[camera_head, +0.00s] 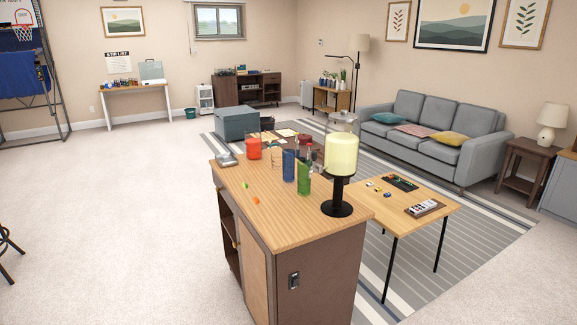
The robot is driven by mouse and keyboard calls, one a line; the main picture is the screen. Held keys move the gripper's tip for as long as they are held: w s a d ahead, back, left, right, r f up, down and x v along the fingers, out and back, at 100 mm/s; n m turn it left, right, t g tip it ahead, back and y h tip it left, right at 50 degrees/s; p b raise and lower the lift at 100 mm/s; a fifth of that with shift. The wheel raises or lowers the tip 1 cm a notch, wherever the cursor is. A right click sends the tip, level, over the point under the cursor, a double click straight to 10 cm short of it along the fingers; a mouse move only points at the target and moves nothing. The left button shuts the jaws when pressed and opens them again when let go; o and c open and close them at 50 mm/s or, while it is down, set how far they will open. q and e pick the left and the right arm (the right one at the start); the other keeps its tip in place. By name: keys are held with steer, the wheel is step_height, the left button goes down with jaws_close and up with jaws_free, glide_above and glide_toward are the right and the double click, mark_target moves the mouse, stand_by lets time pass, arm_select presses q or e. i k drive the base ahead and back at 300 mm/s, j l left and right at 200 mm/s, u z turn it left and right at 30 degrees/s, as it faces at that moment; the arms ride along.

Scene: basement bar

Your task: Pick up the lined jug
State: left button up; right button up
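Several vessels stand on the wooden top of a dark brown cabinet (220,177) in the head view. They are an orange-red container (254,149), a blue vessel (289,166) and a green vessel (304,180). Thin, pale upright shapes show beside the blue and green ones; they are too small to make out. I cannot tell for sure which of these is the lined jug, as no lines are clear at this size. The vessels stand upright. Neither of my grippers is in view.
A lamp with a glowing yellow shade (341,155) stands right of the vessels on the cabinet. Small green and orange pieces (250,192) lie near its left edge. A low wooden table (408,212) stands to the right. Open carpet (110,210) lies left.

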mark_target(254, 139)
steer(key=z, duration=0.8)
steer(key=i+j+z, duration=0.1)
steer(key=j+z, duration=0.35)
steer(key=j, duration=0.25)
steer(key=j+z, duration=0.45)
steer(key=j, duration=0.3)
steer(key=k+j+z, duration=0.15)
steer(key=j+z, duration=0.3)
steer(key=j, duration=0.25)
